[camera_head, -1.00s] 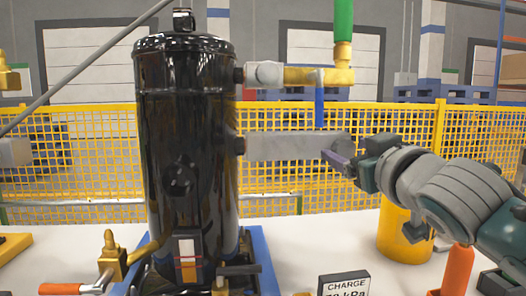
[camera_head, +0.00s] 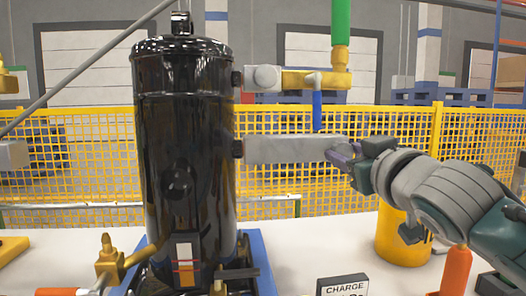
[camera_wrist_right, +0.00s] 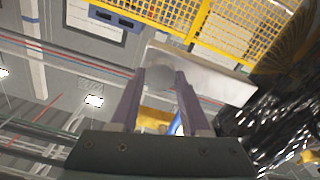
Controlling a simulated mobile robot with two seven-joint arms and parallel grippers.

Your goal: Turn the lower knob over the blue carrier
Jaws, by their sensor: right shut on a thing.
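The lower grey bar (camera_head: 290,149) sticks out to the right from the black compressor tank (camera_head: 185,120). In the head view the fingers hide most of the knob. The blue carrier (camera_head: 263,262) lies under the tank. My left gripper is out of view.
A yellow cylinder (camera_head: 400,240), an orange cylinder (camera_head: 457,268) and a CHARGE sign (camera_head: 342,286) stand at right. Yellow mesh fence is behind.

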